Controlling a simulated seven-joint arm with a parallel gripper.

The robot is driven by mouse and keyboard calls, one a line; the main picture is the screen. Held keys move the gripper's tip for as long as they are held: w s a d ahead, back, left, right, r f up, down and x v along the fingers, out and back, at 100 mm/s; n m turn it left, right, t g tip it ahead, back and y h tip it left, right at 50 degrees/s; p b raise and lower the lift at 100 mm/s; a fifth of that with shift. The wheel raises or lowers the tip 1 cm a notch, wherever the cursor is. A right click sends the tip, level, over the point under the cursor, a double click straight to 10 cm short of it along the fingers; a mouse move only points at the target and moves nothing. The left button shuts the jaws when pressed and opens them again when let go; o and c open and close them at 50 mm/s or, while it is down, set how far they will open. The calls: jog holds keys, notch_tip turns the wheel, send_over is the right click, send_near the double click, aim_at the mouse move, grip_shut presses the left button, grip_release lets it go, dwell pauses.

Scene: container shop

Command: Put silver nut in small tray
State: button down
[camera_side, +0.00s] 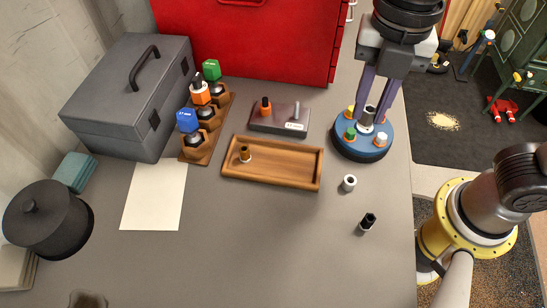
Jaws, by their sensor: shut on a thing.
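My gripper (367,114) points down over the blue round holder (371,153). Its fingers are shut on a small silver-grey piece (366,127) at the holder's top, partly hidden by the fingers. I cannot tell whether this piece still touches the holder. A silver ring-shaped nut (349,183) stands on the grey table, below and left of the holder, apart from my gripper. The small wooden tray (275,178) lies left of the holder.
Green, white and yellow-topped pieces surround the grip on the holder. A black piece (368,221) stands at the lower right. A dark block (281,117) with an orange-handled item is behind the tray. A wooden rack (209,130) and grey toolbox (128,100) stand left. The front table is mostly clear.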

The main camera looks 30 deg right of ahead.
jog(key=s+d+r, duration=0.1)
jog(key=s, duration=0.2)
send_over(286, 164)
jog(key=shift+n, duration=0.3)
jog(key=f, duration=0.8)
jog(key=shift+s+d+f, duration=0.15)
jog(key=shift+s+d, duration=0.1)
jog(key=shift+s, duration=0.05)
jog(key=shift+w+a+f, duration=0.1)
jog(key=shift+a+f, duration=0.05)
jog(key=shift+f, duration=0.1)
jog(key=shift+w+a+f, duration=0.1)
jog(key=shift+f, duration=0.8)
jog(key=shift+w+a+f, duration=0.1)
jog(key=shift+f, duration=0.75)
jog(key=shift+f, duration=0.1)
jog(key=c, duration=0.8)
grip_release()
jog(key=shift+o, duration=0.2)
